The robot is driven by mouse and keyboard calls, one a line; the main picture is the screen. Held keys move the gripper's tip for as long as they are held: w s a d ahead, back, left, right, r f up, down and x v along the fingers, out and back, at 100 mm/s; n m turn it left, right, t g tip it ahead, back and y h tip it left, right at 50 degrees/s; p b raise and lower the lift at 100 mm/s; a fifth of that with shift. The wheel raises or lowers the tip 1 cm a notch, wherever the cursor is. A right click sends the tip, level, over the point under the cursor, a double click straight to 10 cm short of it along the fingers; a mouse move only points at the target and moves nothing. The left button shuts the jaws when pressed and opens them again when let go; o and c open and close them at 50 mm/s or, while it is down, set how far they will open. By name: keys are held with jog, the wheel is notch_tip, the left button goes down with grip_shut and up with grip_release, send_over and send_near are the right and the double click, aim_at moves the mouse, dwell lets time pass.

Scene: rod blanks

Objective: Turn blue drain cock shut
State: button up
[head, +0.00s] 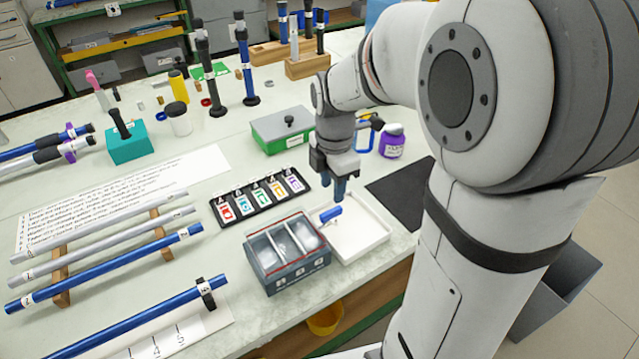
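The blue drain cock (330,214) is a small blue handle at the right side of the grey compartment box, by the left edge of a shallow white tray (378,238). My gripper (337,194) points down just above the blue handle and looks apart from it. Its fingers are small and seen partly edge-on, so I cannot tell how far apart they stand. Whatever the handle is mounted on is too small to make out.
The grey box (290,277) with clear-covered compartments stands left of the tray. A row of coloured cards (259,197) and a green-based box (283,130) lie behind. A purple jar (392,141) and dark mat (402,193) are to the right. Rods (105,265) lie at left.

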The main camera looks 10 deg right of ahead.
aim_at(331, 212)
jog(key=shift+w+a+f, duration=0.1)
jog(key=shift+w+f, duration=0.05)
jog(key=shift+f, duration=0.05)
jog(key=shift+f+n, duration=0.3)
jog(key=shift+f, duration=0.05)
notch_tip(331, 212, down, 7)
jog(key=shift+c, duration=0.2)
grip_shut()
